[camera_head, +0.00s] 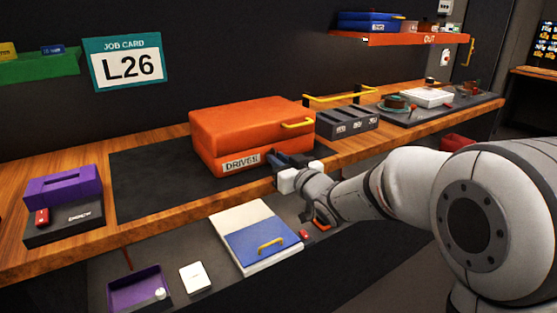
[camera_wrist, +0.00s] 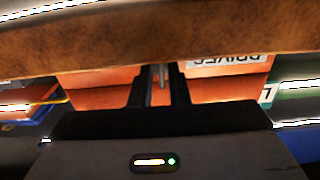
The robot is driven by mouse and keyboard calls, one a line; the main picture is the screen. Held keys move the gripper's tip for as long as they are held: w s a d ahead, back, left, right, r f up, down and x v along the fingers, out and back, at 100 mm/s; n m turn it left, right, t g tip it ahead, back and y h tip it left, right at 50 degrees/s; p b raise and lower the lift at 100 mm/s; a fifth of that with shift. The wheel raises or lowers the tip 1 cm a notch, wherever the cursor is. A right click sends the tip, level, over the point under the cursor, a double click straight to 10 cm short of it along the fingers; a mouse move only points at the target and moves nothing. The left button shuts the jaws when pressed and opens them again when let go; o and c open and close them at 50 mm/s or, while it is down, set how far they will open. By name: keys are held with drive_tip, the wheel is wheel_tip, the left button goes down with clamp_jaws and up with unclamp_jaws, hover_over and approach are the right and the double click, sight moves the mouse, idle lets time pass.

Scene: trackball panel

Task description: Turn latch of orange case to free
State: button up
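The orange case (camera_head: 250,125) lies closed on the dark mat, with a yellow handle on its lid and a DRIVER label (camera_head: 242,163) on its front. My gripper (camera_head: 274,159) is at the case's front face, just right of the label; it hides the latch in the head view. In the wrist view, the picture is upside down and the case (camera_wrist: 95,88) fills the middle. A thin grey piece, apparently the latch (camera_wrist: 161,76), stands between my two dark fingers. Narrow gaps show beside it, so the fingers look open around it. Contact cannot be told.
Grey boxes (camera_head: 347,121) under a yellow rail stand right of the case. A purple case (camera_head: 62,187) stands far left. Below the bench, a shelf holds a white-and-blue case (camera_head: 262,242) and a purple tray (camera_head: 140,285). The wooden bench edge (camera_wrist: 150,38) runs close by my gripper.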

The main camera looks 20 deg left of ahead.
drive_tip(key=v, duration=0.7)
drive_tip(key=shift+p, duration=0.3)
drive_tip(key=shift+s+d, duration=0.1)
drive_tip(key=s+d+r+m+g+h+p, duration=0.1)
drive_tip(key=s+d+r+m+h+p, duration=0.15)
drive_tip(key=d+h+p, duration=0.6)
drive_tip(key=s+d+r+m+h+p, duration=0.1)
drive_tip(key=d+r+m+h+p, duration=0.3)
drive_tip(key=d, duration=1)
drive_tip(key=s+d+r+m+g+p, duration=0.1)
drive_tip(key=s+d+g+p, duration=0.2)
drive_tip(key=s, duration=0.6)
drive_tip(key=s+d+r+m+g+h+p, duration=0.1)
drive_tip(key=s+d+g+p, duration=0.3)
drive_tip(key=s, duration=0.6)
drive_tip(key=shift+s+r+m+g, duration=0.25)
drive_tip(key=shift+r+m+g, duration=0.2)
drive_tip(key=shift+m, duration=0.2)
